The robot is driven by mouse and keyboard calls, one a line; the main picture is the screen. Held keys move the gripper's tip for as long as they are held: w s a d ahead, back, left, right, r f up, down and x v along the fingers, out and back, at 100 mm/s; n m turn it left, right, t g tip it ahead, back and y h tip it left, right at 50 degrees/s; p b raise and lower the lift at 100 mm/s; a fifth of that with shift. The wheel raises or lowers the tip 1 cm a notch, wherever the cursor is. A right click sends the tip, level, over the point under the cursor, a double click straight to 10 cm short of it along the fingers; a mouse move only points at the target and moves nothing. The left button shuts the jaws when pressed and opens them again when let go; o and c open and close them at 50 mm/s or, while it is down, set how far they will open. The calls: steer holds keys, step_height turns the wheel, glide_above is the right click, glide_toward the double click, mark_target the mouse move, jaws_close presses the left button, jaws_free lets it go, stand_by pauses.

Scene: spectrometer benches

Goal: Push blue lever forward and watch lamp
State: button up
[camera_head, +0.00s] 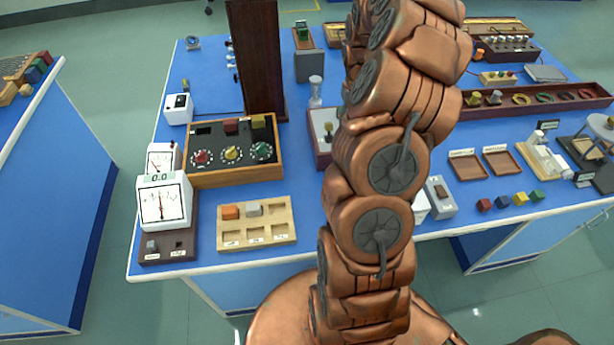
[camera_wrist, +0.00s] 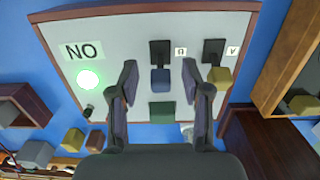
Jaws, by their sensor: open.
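In the wrist view, a pale grey panel (camera_wrist: 125,45) with a brown frame carries levers in black slots. The blue lever's knob (camera_wrist: 160,80) lies between the fingers of my gripper (camera_wrist: 160,70), which is open with one finger on each side. I cannot tell whether either finger touches it. A round lamp (camera_wrist: 88,78) on the panel glows pale green-white. Beside it is a label (camera_wrist: 83,50) that looks like "ON" upside down. A yellow lever knob (camera_wrist: 219,77) is just right of the right finger. A green knob (camera_wrist: 162,110) shows below the blue one. The head view does not show my gripper.
In the head view, the blue bench (camera_head: 305,185) holds a knob box (camera_head: 245,170), a meter (camera_head: 163,202), a wooden tray (camera_head: 284,232) and a tall dark brown board (camera_head: 255,60). My arm hides the bench's middle. A wooden-edged box (camera_wrist: 278,60) stands right of the panel in the wrist view.

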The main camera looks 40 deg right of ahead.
steer(key=shift+s+a+t+h+p, duration=0.25)
steer(key=shift+s+t+h, duration=0.1)
steer(key=shift+t, duration=0.3)
steer(key=shift+s+a+t+h+p, duration=0.1)
steer(key=shift+s+t+h+p, duration=0.15)
steer(key=shift+t, duration=0.4)
steer(key=shift+s+a+f+t+h, duration=0.15)
steer(key=shift+s+a+t+h, duration=0.1)
steer(key=shift+s+t+h, duration=0.4)
steer(key=shift+t, duration=0.35)
steer(key=shift+r, duration=0.3)
steer(key=shift+b+v, duration=0.5)
steer(key=shift+v, duration=0.5)
steer(key=a+b+v, duration=0.1)
steer(key=b+v, duration=0.1)
steer(key=v, duration=0.3)
steer(key=s+a+n+g+y+b, duration=0.1)
steer(key=s+a+n, duration=0.1)
steer(key=a, duration=0.9)
steer(key=s+a+n+g+y+b, duration=0.1)
steer(key=s+a, duration=0.4)
steer(key=a, duration=0.6)
steer(key=shift+n+g+b, duration=0.4)
steer(key=shift+g+b, duration=0.25)
steer(key=shift+g, duration=0.15)
